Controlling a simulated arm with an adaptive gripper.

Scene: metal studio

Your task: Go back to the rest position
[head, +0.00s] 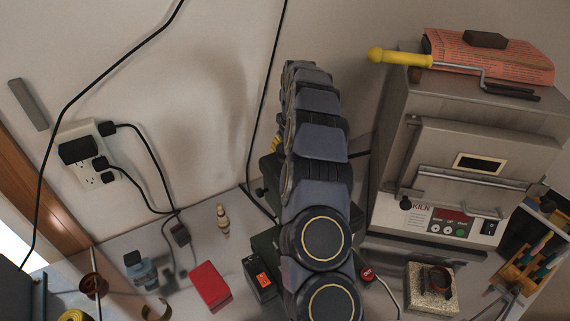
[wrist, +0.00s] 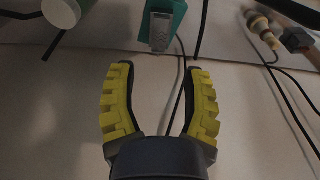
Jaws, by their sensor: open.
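My gripper (wrist: 160,78) shows in the wrist view with its two yellow ribbed fingers spread apart. It is open, and nothing is between the fingers except the pale background and a dark cable behind them. In the head view my dark arm rises through the middle of the picture, and the gripper itself is hidden there.
The kiln (head: 440,180) stands right of my arm, with a yellow-handled tool (head: 400,57) on top. A red box (head: 210,286), a bottle (head: 140,270) and a small figure-like item (head: 223,221) stand on the bench at left. Cables hang along the wall.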

